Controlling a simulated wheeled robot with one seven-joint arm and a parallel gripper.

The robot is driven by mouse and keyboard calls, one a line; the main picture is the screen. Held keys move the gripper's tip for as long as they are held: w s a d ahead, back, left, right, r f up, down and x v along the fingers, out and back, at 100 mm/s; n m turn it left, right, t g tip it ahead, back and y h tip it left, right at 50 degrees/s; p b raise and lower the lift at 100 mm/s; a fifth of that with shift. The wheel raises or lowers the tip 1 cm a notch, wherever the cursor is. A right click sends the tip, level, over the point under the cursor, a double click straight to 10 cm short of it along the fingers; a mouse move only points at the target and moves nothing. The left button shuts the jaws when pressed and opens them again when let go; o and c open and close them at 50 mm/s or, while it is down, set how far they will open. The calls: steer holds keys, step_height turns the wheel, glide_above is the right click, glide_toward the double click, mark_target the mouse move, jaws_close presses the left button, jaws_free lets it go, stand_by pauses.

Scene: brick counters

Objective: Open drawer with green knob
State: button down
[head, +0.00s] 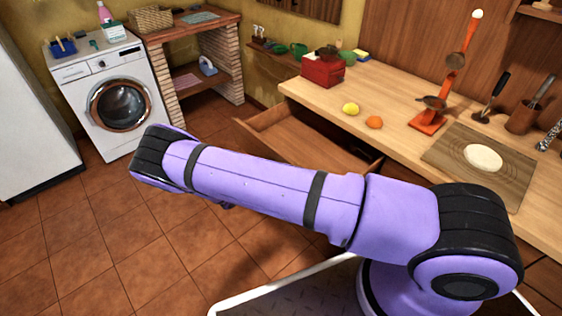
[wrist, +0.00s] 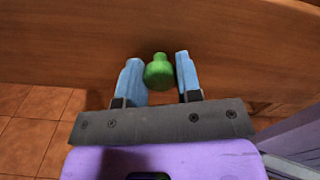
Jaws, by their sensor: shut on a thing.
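The green knob (wrist: 158,74) sits on a brown wooden drawer front (wrist: 230,45) in the wrist view. My gripper (wrist: 157,66) has its two blue fingers on either side of the knob and is shut on it. In the head view a wooden drawer (head: 262,119) stands pulled out from under the counter, with its inside showing. My purple arm covers the lower part of this drawer there. The gripper and the knob are hidden in the head view.
The wooden counter (head: 395,135) holds a red box (head: 322,72), a lemon (head: 351,108), an orange fruit (head: 374,122), an orange stand (head: 428,122) and a board with dough (head: 484,157). A washing machine (head: 120,85) stands at the back left. The tiled floor between is clear.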

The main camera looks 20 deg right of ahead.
steer(key=shift+v, duration=1.65)
steer(key=c, duration=0.8)
jaws_free()
steer(key=v, duration=1)
steer(key=shift+s+a+r, duration=0.1)
steer(key=shift+a, duration=0.3)
